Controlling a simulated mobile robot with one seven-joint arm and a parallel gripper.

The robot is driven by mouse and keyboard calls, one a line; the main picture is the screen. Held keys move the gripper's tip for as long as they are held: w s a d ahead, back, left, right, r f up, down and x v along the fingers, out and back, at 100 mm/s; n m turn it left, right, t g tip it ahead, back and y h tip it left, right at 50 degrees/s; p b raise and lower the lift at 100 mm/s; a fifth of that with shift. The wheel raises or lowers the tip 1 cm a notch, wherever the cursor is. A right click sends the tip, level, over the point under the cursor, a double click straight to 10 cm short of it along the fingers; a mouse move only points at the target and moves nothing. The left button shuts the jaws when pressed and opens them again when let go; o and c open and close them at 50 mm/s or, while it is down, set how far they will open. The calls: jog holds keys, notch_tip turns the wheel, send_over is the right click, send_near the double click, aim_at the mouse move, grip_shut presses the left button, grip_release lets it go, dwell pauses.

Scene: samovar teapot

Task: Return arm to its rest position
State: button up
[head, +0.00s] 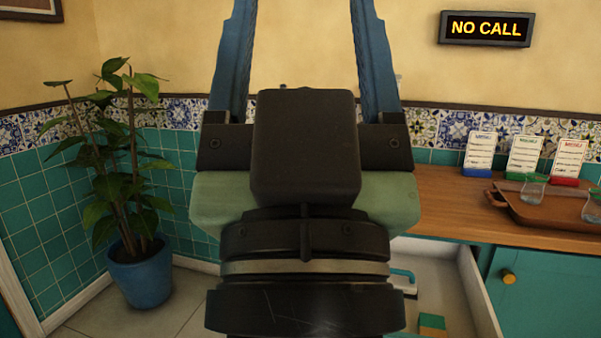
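My gripper (303,30) fills the middle of the head view, seen from behind its black wrist. Its two blue fingers point up the picture and stand wide apart, with only the wall visible between them. The fingertips run to the top edge of the view, so their very ends may be cut off. I see nothing held between the fingers. My wrist and gripper hide the centre of the room behind them.
A potted plant (140,275) stands on the floor at left. At right, a wooden counter (440,190) bears menu stands (524,157) and a brown tray (535,208) with glass vessels. Below it, an open pale drawer (475,290) holds partly hidden items. A "NO CALL" sign (486,29) hangs above.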

notch_tip(320, 180, up, 33)
jog(key=p, duration=3.2)
jog(key=shift+s+a, duration=0.15)
jog(key=shift+s, duration=0.15)
jog(key=shift+f, duration=0.15)
